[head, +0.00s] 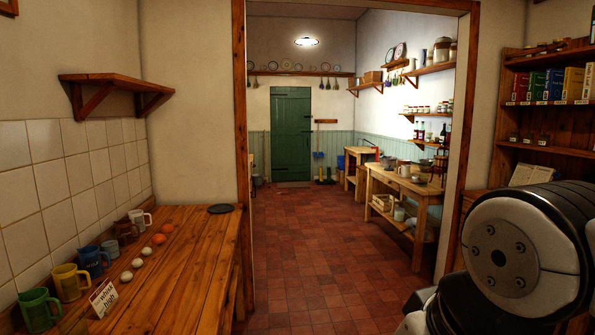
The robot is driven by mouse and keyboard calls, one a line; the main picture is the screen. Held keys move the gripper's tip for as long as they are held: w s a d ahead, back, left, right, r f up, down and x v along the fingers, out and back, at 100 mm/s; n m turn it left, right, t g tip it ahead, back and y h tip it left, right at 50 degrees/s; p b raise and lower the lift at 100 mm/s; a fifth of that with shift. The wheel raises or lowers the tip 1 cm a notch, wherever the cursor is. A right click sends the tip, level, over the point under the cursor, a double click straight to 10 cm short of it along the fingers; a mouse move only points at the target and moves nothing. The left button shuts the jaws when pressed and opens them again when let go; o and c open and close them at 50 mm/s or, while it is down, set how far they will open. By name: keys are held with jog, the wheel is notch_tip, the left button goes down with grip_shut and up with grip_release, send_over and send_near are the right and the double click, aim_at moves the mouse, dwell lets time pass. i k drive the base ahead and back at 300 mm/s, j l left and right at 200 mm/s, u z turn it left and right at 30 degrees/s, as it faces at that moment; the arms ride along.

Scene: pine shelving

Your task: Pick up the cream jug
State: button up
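A cream-white vessel (141,219) with a handle on its right stands upright at the far end of the wooden counter, near the tiled wall. It is the only cream-coloured vessel I make out on this counter; it is too small to tell whether it is a jug or a mug. My arm fills the lower right of the head view, well away from the counter. My gripper is not in view.
The wooden counter (190,262) also holds green (38,308), yellow (70,281), blue (92,261) and brown (126,233) mugs, eggs (126,276), orange fruit (158,239), a card (103,297) and a dark disc (220,209). The tiled floor (318,235) through the doorway is clear.

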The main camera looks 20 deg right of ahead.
aim_at(405, 169)
jog(key=i+l+z, duration=0.25)
jog(key=i, duration=0.2)
jog(key=i+j+z, duration=0.1)
jog(key=i+z, duration=0.2)
jog(key=i, duration=5.4)
jog(key=i+z, duration=0.2)
jog(key=i, duration=0.2)
jog(key=i+j+z, duration=0.2)
jog(key=i, duration=0.25)
jog(key=i+j+z, duration=0.2)
jog(key=i, duration=0.2)
jog(key=i+j+z, duration=0.15)
jog(key=i, duration=0.25)
jog(key=i+j+z, duration=0.8)
jog(key=k+l, duration=0.05)
jog(key=l, duration=0.05)
